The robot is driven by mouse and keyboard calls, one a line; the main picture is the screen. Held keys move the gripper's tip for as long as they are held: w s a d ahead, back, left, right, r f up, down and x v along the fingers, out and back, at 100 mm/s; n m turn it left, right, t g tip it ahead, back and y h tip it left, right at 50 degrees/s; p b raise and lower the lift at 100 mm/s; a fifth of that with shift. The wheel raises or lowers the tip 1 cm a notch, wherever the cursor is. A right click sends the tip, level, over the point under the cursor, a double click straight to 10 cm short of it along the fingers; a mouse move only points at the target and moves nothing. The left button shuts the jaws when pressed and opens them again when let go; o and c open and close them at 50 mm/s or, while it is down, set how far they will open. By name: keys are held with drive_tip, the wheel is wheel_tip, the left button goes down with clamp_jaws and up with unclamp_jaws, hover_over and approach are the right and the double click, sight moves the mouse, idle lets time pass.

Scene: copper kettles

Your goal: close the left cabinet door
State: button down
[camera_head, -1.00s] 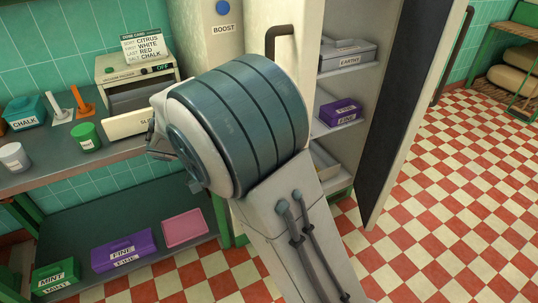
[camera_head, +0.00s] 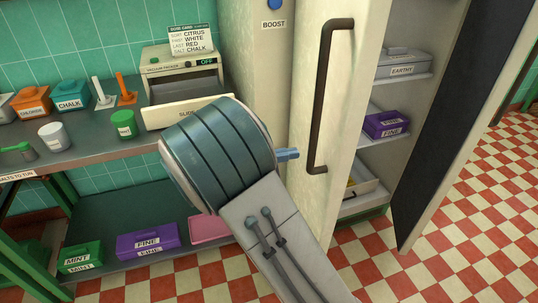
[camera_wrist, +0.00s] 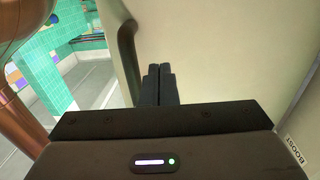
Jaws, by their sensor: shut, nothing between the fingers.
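The left cabinet door (camera_head: 350,60) is a cream panel with a dark vertical bar handle (camera_head: 319,95). It stands at least partly open, with the cabinet's shelves showing to its right. The right door (camera_head: 460,120) is swung wide open. My gripper (camera_head: 290,154) is mostly hidden behind my wrist; its tip shows just left of the handle's lower part. In the wrist view, its dark fingers (camera_wrist: 158,84) are shut and empty. They point toward a cream panel (camera_wrist: 210,50), with the dark handle (camera_wrist: 127,60) beside them. I cannot tell whether they touch the panel.
Shelves hold a grey EARTHY box (camera_head: 405,66) and a purple FINE box (camera_head: 386,123). A BOOST panel (camera_head: 262,60) is left of the door. A counter (camera_head: 85,150) with tubs and a vacuum sealer (camera_head: 185,70) stands at left. Checkered floor (camera_head: 480,230) is clear at right.

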sight(322, 148)
drive_tip(key=d, duration=0.4)
drive_tip(key=w+d, duration=0.1)
drive_tip(key=d, duration=0.1)
drive_tip(key=shift+p, duration=0.3)
drive_tip(key=shift+w, duration=0.1)
